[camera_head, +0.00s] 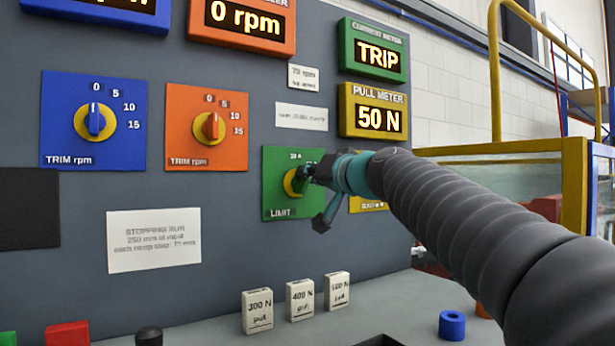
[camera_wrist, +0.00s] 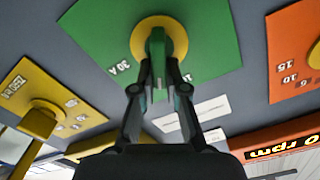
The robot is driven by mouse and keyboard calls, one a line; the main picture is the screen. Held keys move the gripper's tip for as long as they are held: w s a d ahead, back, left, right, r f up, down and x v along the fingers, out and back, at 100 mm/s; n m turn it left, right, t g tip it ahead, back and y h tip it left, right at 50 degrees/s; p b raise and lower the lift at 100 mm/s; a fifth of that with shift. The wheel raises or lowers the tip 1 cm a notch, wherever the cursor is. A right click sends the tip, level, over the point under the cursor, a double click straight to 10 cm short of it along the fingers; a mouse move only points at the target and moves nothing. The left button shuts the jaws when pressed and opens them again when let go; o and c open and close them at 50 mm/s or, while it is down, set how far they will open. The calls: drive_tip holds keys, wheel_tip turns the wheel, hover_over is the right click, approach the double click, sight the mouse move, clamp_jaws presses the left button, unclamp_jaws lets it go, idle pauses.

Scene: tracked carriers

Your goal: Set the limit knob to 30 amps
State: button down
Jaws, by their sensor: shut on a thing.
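The limit panel is a green plate (camera_head: 275,210) marked "LIMIT", with a knob on a yellow round base (camera_head: 289,183). My gripper (camera_head: 308,177) reaches it from the right and covers part of the knob and its scale. In the wrist view, which is turned over, my gripper (camera_wrist: 159,72) is shut on the green knob (camera_wrist: 168,38). The "30 A" mark (camera_wrist: 119,68) shows to the left of the knob there. The knob's exact pointing is hard to tell. The green current meter (camera_head: 376,60) reads "TRIP".
A blue trim knob (camera_head: 96,122) and an orange trim knob (camera_head: 211,128) sit left of the limit panel. The yellow pull meter (camera_head: 379,119) reads "50 N". Several blocks, including one marked 300 N (camera_head: 257,311), and a blue ring (camera_head: 452,325) stand on the ledge below.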

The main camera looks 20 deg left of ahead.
drive_tip(key=m, duration=0.4)
drive_tip(key=f+m, duration=0.1)
drive_tip(key=m, duration=0.3)
drive_tip(key=m+p, duration=0.1)
drive_tip(key=m, duration=0.3)
drive_tip(key=shift+w+d+f, duration=0.35)
drive_tip(key=shift+w, duration=0.05)
idle(0.3)
drive_tip(key=c, duration=1.2)
unclamp_jaws()
drive_tip(key=v, duration=1.2)
